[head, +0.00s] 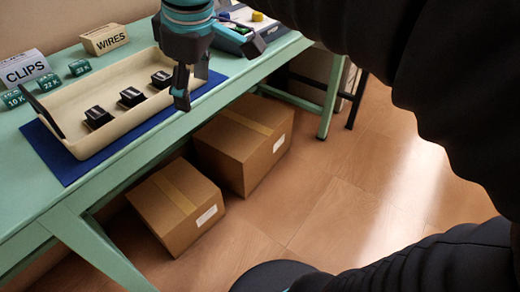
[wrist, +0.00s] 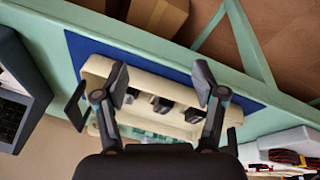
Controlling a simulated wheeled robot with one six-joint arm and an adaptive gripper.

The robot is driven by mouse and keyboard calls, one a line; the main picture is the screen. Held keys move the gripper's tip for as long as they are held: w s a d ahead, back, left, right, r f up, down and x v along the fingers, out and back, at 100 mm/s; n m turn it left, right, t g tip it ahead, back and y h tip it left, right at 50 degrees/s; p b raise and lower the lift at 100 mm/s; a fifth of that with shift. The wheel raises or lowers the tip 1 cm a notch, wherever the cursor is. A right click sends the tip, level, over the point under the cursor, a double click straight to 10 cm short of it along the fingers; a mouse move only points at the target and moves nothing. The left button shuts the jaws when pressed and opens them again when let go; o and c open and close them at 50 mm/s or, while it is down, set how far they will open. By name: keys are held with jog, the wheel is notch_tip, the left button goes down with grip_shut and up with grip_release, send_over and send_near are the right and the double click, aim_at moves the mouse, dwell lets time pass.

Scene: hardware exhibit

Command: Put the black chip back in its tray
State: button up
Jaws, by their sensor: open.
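A cream tray (head: 84,144) lies on a blue mat (head: 65,165) on the green table. Three black chips sit inside it in a row: a left one (head: 97,117), a middle one (head: 131,97) and a right one (head: 161,79). No black chip shows outside the tray. My gripper (head: 217,75) is open and empty, above the tray's right end in the head view. In the wrist view the tray (wrist: 98,66) and chips show beyond my open gripper (wrist: 160,78); the left chip in that view is partly behind a finger.
Two cardboard boxes (head: 245,145) are under the table. The floor at right is clear.

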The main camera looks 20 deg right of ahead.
jog(key=s+d+f+m+t, duration=0.1)
jog(key=s+d+f+m, duration=0.3)
jog(key=f, duration=0.3)
jog(key=s+d+f+m+t, duration=0.1)
jog(key=s+d+f+m, duration=0.4)
jog(key=s+f+m, duration=0.1)
notch_tip(320, 180, down, 2)
jog(key=shift+d+f+m+t+h, duration=0.2)
jog(key=shift+d+m+t+h, duration=0.1)
jog(key=shift+m+h, duration=0.15)
